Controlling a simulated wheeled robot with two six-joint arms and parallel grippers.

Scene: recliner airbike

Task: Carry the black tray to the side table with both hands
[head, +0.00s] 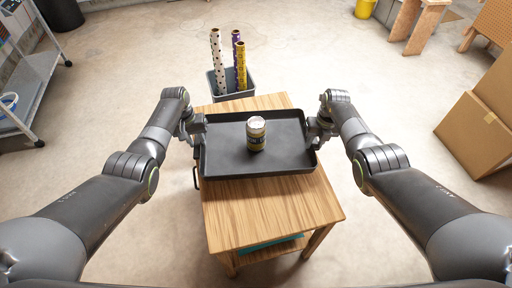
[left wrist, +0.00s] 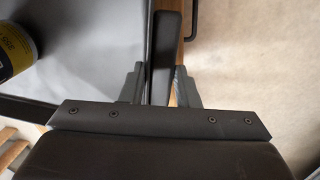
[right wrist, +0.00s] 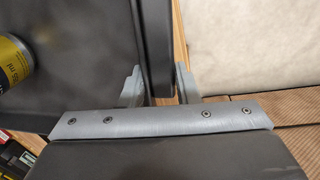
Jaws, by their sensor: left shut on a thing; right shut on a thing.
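The black tray (head: 220,152) is level over the wooden side table (head: 260,220), with its left side reaching past the table's left edge. I cannot tell whether it touches the top. A can with a yellow and dark label (head: 256,138) stands upright on the tray, near its middle. My left gripper (head: 198,128) is shut on the tray's left rim, which shows between its fingers in the left wrist view (left wrist: 163,85). My right gripper (head: 312,130) is shut on the tray's right rim, also seen in the right wrist view (right wrist: 160,82).
A dark bin (head: 236,86) with several patterned rolls stands behind the table. Cardboard boxes (head: 472,130) are on the right. A wheeled rack (head: 25,90) stands at the left. The table's front part is bare, and open floor lies on both sides.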

